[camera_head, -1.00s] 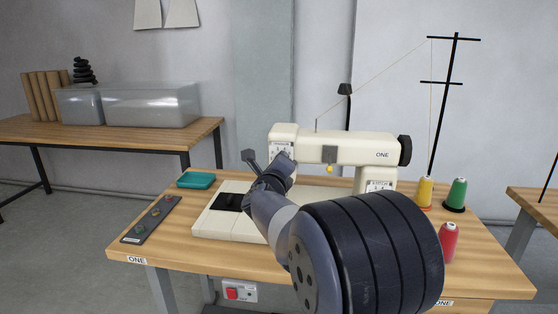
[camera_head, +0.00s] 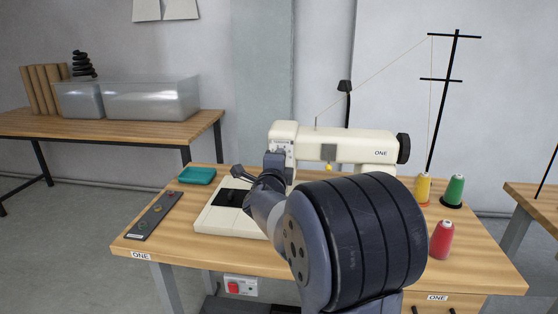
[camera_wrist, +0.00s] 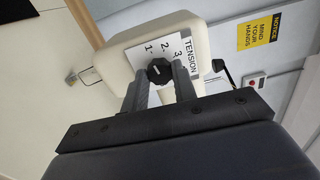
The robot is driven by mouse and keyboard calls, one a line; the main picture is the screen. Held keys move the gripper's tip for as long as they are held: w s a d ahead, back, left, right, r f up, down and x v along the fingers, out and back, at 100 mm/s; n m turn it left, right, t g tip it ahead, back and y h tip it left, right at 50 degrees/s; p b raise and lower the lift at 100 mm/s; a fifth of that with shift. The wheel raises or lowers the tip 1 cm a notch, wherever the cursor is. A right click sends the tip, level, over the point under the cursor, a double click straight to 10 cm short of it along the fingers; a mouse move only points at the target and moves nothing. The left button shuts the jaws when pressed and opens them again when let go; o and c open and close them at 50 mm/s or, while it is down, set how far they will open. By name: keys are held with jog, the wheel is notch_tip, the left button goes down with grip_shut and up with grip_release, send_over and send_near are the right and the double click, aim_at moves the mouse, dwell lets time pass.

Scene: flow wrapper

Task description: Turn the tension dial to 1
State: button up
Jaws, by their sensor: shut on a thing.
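The tension dial (camera_wrist: 158,70) is a small black knob with a white mark, on a white plate (camera_wrist: 167,52) lettered TENSION with 1, 2 and 3. I cannot tell for sure which number the mark points at. My gripper (camera_wrist: 159,79) is shut on the dial, with one finger on each side of it. In the head view the cream sewing machine (camera_head: 345,147) stands on the wooden table, and my wrist is close to the front of its left end. The dial is hidden there by my arm.
A control strip with buttons (camera_head: 155,215) and a teal tray (camera_head: 197,175) lie left of the machine. Yellow (camera_head: 423,187), green (camera_head: 453,191) and red (camera_head: 441,240) thread spools stand at the right. A yellow notice (camera_wrist: 262,31) is on the wall.

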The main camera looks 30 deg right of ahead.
dwell(0.4)
jog(key=o, duration=1)
jog(key=v, duration=1.1)
jog(key=shift+w+p, duration=0.1)
jog(key=shift+p, duration=0.2)
jog(key=x, duration=1)
jog(key=shift+w+d+b, duration=0.3)
jog(key=shift+b, duration=0.1)
